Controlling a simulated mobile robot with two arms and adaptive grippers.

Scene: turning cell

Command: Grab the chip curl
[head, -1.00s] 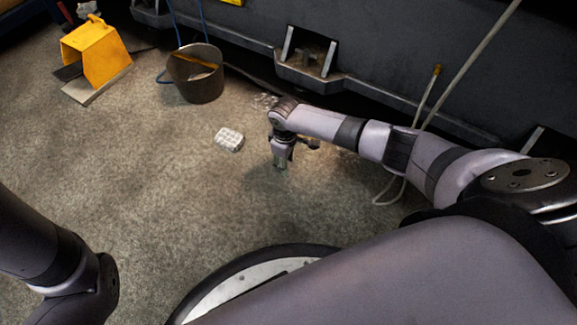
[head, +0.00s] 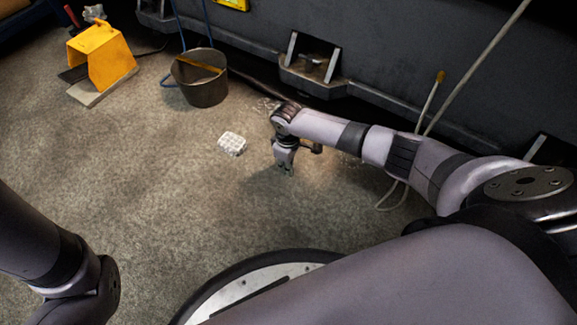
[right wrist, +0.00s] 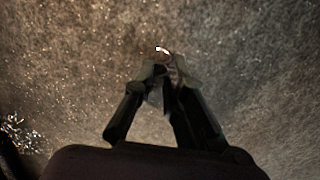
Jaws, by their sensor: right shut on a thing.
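The chip curl (right wrist: 162,50) is a small, bright, curved piece at the fingertips in the right wrist view. My right gripper (right wrist: 162,72) is shut on it, the fingers nearly together and pointing at the floor. In the head view my right gripper (head: 286,171) hangs low over the floor, and the curl is too small to make out there. My left arm shows at the lower left, but its gripper is out of view.
A white block-like object (head: 232,144) lies on the floor left of my right gripper. Behind it stand a metal bucket (head: 207,92) and a yellow pedal guard (head: 103,57). Shiny chips (right wrist: 14,132) lie by the machine base. Open floor lies to the left.

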